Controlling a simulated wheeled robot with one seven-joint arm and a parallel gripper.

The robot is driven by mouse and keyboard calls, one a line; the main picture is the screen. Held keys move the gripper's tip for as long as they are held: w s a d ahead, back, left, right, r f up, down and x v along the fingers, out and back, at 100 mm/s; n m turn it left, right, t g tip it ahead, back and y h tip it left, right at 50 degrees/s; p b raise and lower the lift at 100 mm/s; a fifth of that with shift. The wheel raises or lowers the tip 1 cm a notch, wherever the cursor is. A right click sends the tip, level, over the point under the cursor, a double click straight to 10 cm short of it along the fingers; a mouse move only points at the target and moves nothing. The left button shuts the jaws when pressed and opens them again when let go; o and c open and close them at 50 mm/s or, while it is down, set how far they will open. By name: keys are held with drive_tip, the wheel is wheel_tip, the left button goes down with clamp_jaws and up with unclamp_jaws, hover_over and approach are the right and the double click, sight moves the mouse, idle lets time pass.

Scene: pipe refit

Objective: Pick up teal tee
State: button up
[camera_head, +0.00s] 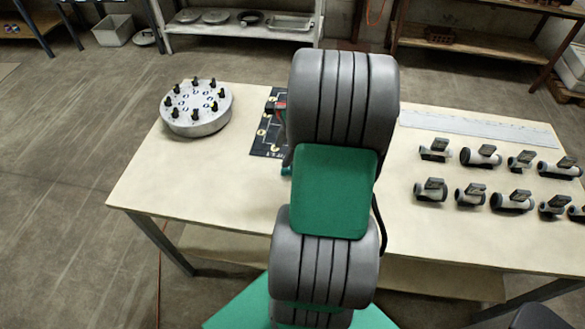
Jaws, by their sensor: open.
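A small teal piece (286,170) shows on the table at the left edge of my arm. It may be part of the teal tee, but my arm hides most of it and I cannot tell. My grey and green arm fills the middle of the head view and reaches out over the table. My gripper is hidden behind the arm, so its relation to the teal piece does not show. A dark board (268,130) with light line markings lies on the table, partly covered by my arm.
A round grey disc (196,110) with several black-topped pegs stands at the table's left. Several grey pipe fittings (483,156) stand in two rows at the right, before a pale flat strip (478,127). The cream table (190,185) is clear at its front left.

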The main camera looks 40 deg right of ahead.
drive_tip(key=s+d+f+m, duration=0.1)
drive_tip(key=d+f+m, duration=0.1)
drive_tip(key=d+m, duration=0.1)
drive_tip(key=s+d+f+m, duration=0.1)
drive_tip(key=d+m, duration=0.1)
drive_tip(key=shift+s+d+f+t+y, duration=0.15)
drive_tip(key=shift+s+f+t+y, duration=0.15)
drive_tip(key=shift+s, duration=0.05)
drive_tip(key=p+x, duration=0.1)
drive_tip(key=x, duration=0.6)
drive_tip(key=shift+w+f+p, duration=0.15)
drive_tip(key=shift+f+p, duration=0.2)
clamp_jaws()
